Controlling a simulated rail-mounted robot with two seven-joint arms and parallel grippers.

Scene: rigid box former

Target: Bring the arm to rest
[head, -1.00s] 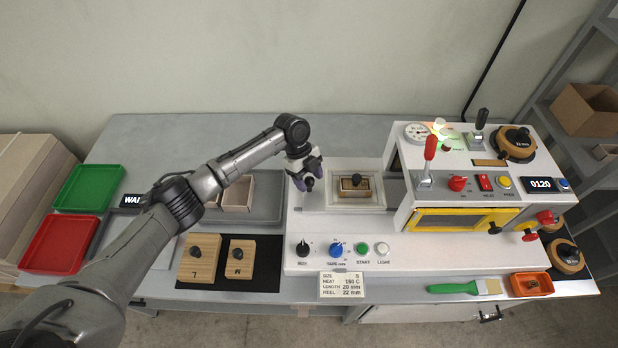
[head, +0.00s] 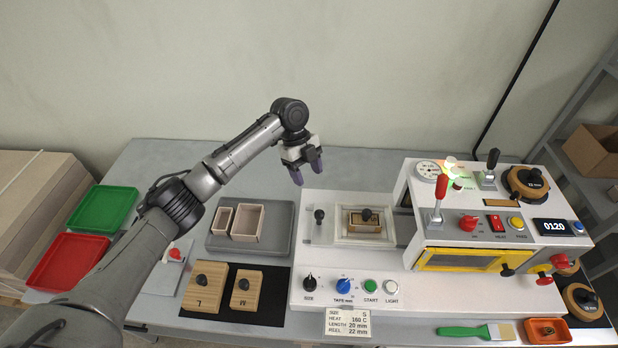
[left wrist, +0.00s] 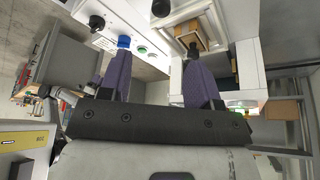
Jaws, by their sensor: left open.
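My left gripper (head: 309,168) is open and empty, raised above the back of the bench behind the box former (head: 430,298). Its two purple fingers (left wrist: 155,75) stand apart in the left wrist view, with nothing between them. A small wooden block with a dark knob (head: 366,222) sits in the white recess of the machine, to the right of and below the gripper. The block also shows in the left wrist view (left wrist: 190,35). My right gripper is not in view.
A grey tray (head: 221,243) holds two open boxes. Wooden blocks L (head: 208,288) and M (head: 246,289) lie on a black mat. Green (head: 104,208) and red (head: 68,262) trays are at the left. A brush (head: 470,332) and an orange dish (head: 548,331) lie at the front right.

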